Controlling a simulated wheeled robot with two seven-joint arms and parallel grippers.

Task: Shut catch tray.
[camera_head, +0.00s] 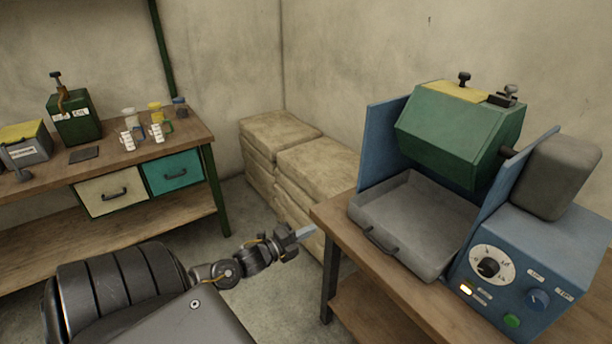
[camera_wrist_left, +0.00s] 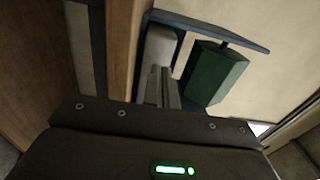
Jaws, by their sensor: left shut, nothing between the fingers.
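The catch tray (camera_head: 423,223) is a shallow grey pan with a dark handle (camera_head: 380,241) on its front. It sticks out at the foot of the blue machine, under the green drum (camera_head: 463,135), on the right table. My left gripper (camera_head: 306,232) is shut and empty, just left of the table's corner and apart from the tray. In the left wrist view its fingers (camera_wrist_left: 161,88) point towards the machine, where the green drum (camera_wrist_left: 214,74) and a grey part of the tray (camera_wrist_left: 160,45) show. My right gripper is not in view.
The machine's blue control box (camera_head: 530,270) with dial and buttons stands right of the tray. The wooden table edge (camera_head: 345,240) lies between my left gripper and the tray. Stacked sacks (camera_head: 310,165) stand behind; a workbench (camera_head: 190,130) with drawers is at left.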

